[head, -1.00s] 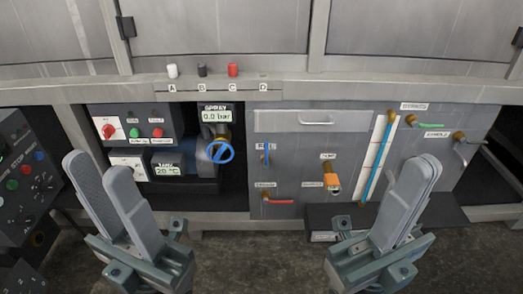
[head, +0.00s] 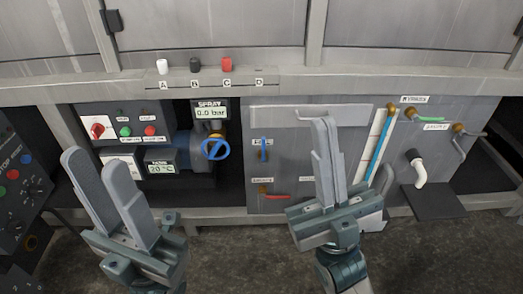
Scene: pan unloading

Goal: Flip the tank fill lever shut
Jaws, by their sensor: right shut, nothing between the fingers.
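The panel carries several levers, and their labels are too small to read surely, so I cannot tell which is the tank fill lever. A blue lever (head: 264,150) stands upright at the panel's left. A red lever (head: 274,195) lies level below it. A green lever (head: 431,119) is at the upper right, with a grey lever (head: 467,142) beside it. My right gripper (head: 323,122) is shut and empty, pointing up in front of the panel's middle. It hides the orange fitting there. My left gripper (head: 95,158) is open and empty at the lower left, apart from the panel.
A blue handwheel (head: 215,149) sits left of the panel under a pressure display (head: 210,112). A sight tube (head: 378,147) and a white spout (head: 417,168) are right of my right gripper. A dark control box (head: 25,180) stands at far left.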

